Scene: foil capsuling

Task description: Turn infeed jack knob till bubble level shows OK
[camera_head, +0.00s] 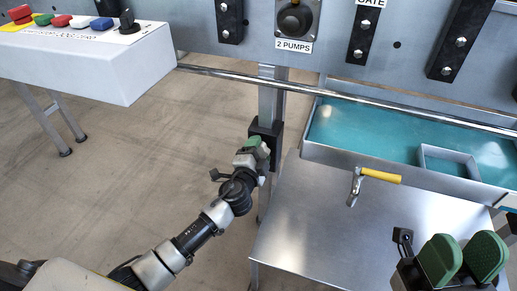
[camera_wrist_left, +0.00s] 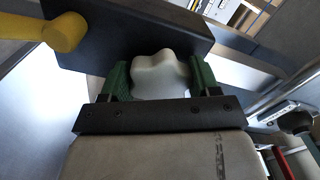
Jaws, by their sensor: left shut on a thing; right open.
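The infeed jack knob (camera_wrist_left: 160,72) is a pale grey lobed knob, seen in the left wrist view against a black block (camera_wrist_left: 105,35). My left gripper (camera_wrist_left: 160,82) has its green fingers shut on the knob, one on each side. In the head view, my left gripper (camera_head: 257,147) is at the black block (camera_head: 266,130) on the machine's leg, and mostly hides the knob. My right gripper (camera_head: 464,258) is open and empty at the lower right, over the metal table. I cannot make out the bubble level in either view.
A yellow-handled lever (camera_head: 380,176) sticks out above the metal table (camera_head: 300,235). A teal-floored tray (camera_head: 385,130) lies behind it, below a long rail (camera_head: 235,75). A button box (camera_head: 135,70) stands at upper left. The floor (camera_head: 110,180) at left is clear.

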